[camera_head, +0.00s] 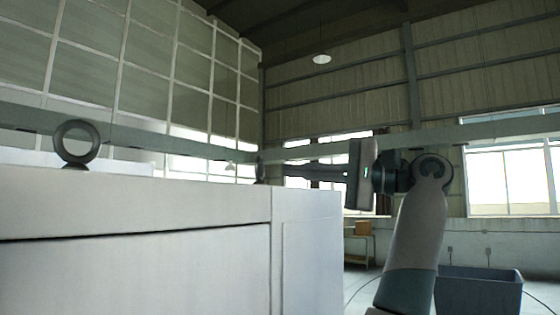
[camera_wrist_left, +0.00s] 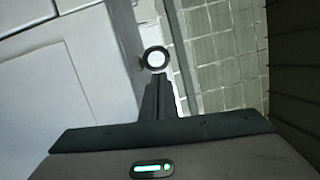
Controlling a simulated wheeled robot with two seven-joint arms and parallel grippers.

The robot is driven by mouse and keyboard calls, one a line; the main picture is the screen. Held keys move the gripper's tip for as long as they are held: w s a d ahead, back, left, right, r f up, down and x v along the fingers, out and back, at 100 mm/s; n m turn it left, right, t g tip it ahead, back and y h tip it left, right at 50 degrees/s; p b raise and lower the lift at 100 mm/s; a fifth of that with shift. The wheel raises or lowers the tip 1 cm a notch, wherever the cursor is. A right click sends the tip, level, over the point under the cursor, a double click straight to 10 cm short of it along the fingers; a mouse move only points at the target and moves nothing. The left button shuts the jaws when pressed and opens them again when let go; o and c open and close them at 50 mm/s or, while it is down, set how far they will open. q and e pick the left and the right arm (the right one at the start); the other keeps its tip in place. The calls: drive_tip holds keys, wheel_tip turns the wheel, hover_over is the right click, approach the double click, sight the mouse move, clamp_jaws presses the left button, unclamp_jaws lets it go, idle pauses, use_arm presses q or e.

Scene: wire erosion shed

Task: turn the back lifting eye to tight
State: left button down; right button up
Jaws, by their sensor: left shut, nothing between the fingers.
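Two dark lifting eyes stand on top of a pale cabinet (camera_head: 130,205). The nearer eye (camera_head: 76,144) is a thick ring seen almost face-on at the left of the head view. The farther eye (camera_head: 260,170) is small and seen nearly edge-on near the cabinet's right end. My left gripper (camera_head: 287,173) is shut and empty, its fingers pointing left at that farther eye from its right. In the left wrist view, the shut fingertips (camera_wrist_left: 158,76) lie just below a ring-shaped eye (camera_wrist_left: 155,58) seen face-on. Whether they touch is unclear. My right gripper is out of view.
A dark blue bin (camera_head: 478,290) stands on the floor at the lower right. A small stand with a brown box (camera_head: 363,228) is behind my arm. The space above the cabinet top looks clear. Walls and windows are far behind.

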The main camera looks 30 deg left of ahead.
use_arm(q)
drive_tip(key=shift+s+a+r+p, duration=0.25)
drive_tip(key=shift+s+a+p, duration=0.05)
drive_tip(key=shift+s+a, duration=0.45)
drive_tip(key=shift+s+a+r+p, duration=0.1)
drive_tip(key=shift+s+a+p, duration=0.15)
drive_tip(key=shift+s, duration=0.15)
drive_tip(key=shift+s+a+r+p, duration=0.1)
drive_tip(key=shift+s+p, duration=0.1)
drive_tip(key=shift+s, duration=0.15)
drive_tip(key=shift+s+a+f, duration=0.15)
drive_tip(key=shift+s+a, duration=0.05)
drive_tip(key=shift+a, duration=0.05)
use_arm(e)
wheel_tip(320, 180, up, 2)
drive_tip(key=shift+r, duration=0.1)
